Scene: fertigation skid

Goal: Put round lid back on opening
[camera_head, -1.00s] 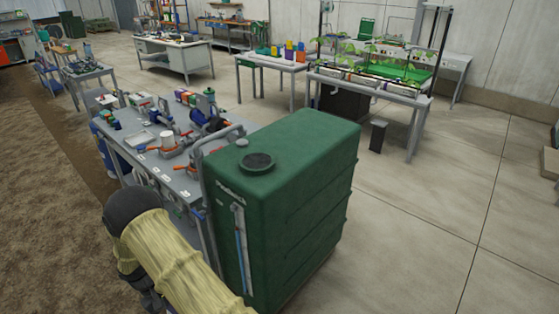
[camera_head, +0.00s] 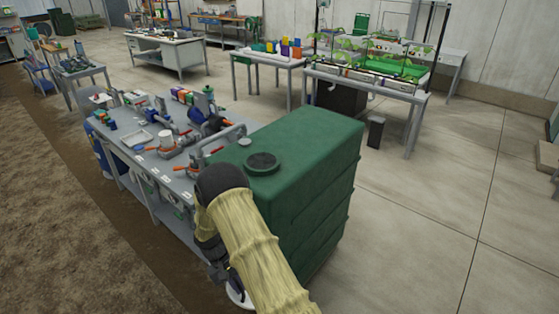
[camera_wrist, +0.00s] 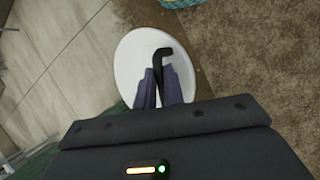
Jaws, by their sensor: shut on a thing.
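The round lid (camera_wrist: 128,72) is a white disc with a black bent handle (camera_wrist: 161,66). My gripper (camera_wrist: 160,88) is shut on this handle, with the disc beyond the fingertips. In the head view, the lid's white edge (camera_head: 237,296) shows low beside the green tank, partly hidden by my arm. My gripper (camera_head: 222,276) is there too, well below the tank top. A dark round opening with a raised rim (camera_head: 262,163) is on top of the green tank (camera_head: 315,150); the lid is apart from it. The opening's inside is too dark to make out.
A grey bench (camera_head: 150,160) with pipes, valves and a white cup adjoins the tank's left side. A grey pipe (camera_head: 228,133) rises by the tank's edge. A small round cap (camera_head: 244,142) sits near the opening.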

